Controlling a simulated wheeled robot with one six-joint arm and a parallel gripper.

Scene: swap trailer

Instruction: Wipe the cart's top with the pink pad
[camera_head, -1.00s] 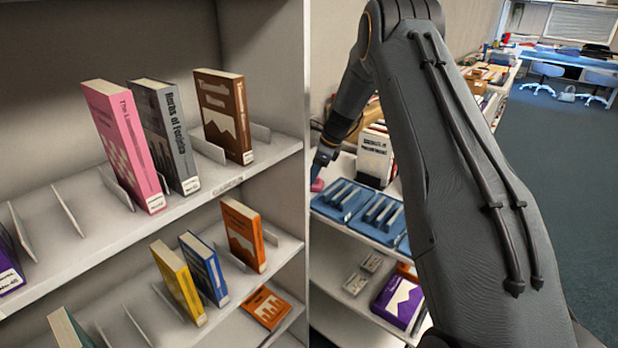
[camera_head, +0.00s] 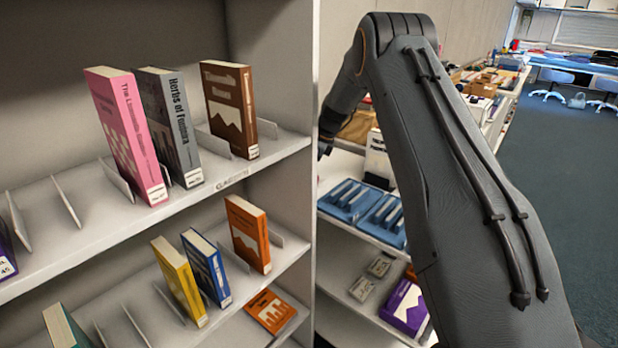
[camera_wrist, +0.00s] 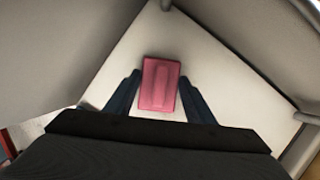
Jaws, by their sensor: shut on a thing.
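The pink pad (camera_wrist: 159,88) shows in the wrist view, a rectangle with a raised strip along its middle. My gripper (camera_wrist: 160,86) is shut on it, with a dark blue finger on each side. The pad is over a pale, flat surface (camera_wrist: 215,58), which looks like the cart's top. I cannot tell whether the pad touches it. In the head view the cart (camera_head: 338,165) stands behind my arm, to the right of the shelf's side panel. The pad and my fingertips are hidden in the head view.
A bookshelf (camera_head: 262,168) with several books fills the left. Grey walls flank the pale surface in the wrist view. Open floor (camera_head: 560,170) lies at the right.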

